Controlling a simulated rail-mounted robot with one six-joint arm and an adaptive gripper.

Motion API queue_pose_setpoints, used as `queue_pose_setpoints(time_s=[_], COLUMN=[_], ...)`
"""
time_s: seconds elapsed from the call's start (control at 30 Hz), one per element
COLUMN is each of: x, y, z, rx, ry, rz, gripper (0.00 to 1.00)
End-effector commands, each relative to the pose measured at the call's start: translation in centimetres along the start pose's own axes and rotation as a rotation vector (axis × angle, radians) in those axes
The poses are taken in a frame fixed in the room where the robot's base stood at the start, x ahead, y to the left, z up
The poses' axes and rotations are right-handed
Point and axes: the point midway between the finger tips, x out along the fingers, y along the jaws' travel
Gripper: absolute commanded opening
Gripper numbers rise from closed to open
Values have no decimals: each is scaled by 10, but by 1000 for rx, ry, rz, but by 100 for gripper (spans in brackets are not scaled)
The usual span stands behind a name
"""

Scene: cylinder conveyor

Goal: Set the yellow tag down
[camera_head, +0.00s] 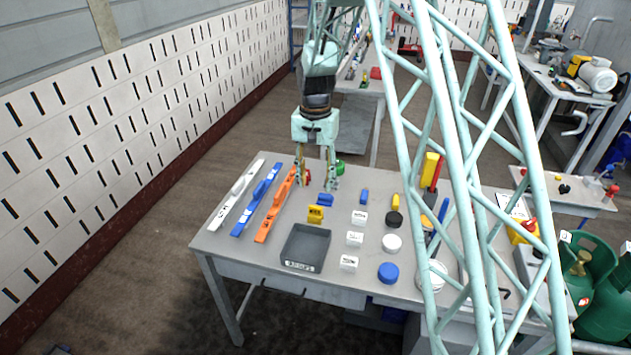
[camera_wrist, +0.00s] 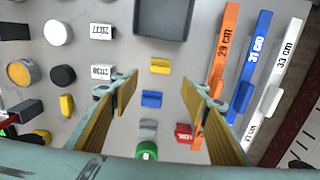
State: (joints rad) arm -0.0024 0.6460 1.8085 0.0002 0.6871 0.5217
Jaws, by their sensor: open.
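A small yellow tag (camera_head: 316,214) lies on the grey table behind the dark tray, and it also shows in the wrist view (camera_wrist: 159,66). A second small yellow piece (camera_head: 396,202) stands behind the black disc. I cannot tell which one the task means. My gripper (camera_head: 316,186) points down over the far left part of the table. In the wrist view its two fingers (camera_wrist: 162,88) are spread wide with nothing between them. A blue tag (camera_wrist: 151,98) lies on the table between the fingers in that view, below them.
The open dark tray (camera_head: 290,260) stands near the front edge. White (camera_head: 236,195), blue (camera_head: 256,200) and orange (camera_head: 276,205) bars lie at the left. A red block (camera_wrist: 184,132) and a green cylinder (camera_wrist: 146,150) sit near my gripper. White blocks and discs stand at the right.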

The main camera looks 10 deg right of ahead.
Motion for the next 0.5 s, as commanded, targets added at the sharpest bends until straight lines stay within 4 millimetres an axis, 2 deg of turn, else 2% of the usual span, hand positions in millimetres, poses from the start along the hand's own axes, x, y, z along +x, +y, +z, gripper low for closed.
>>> queue_pose_setpoints(time_s=[0.33, 0.5], x=[-2, -12], y=[0, 3], z=[0, 4], rx=[-1, -8], ry=[1, 6], rz=[0, -3], gripper=[42, 42])
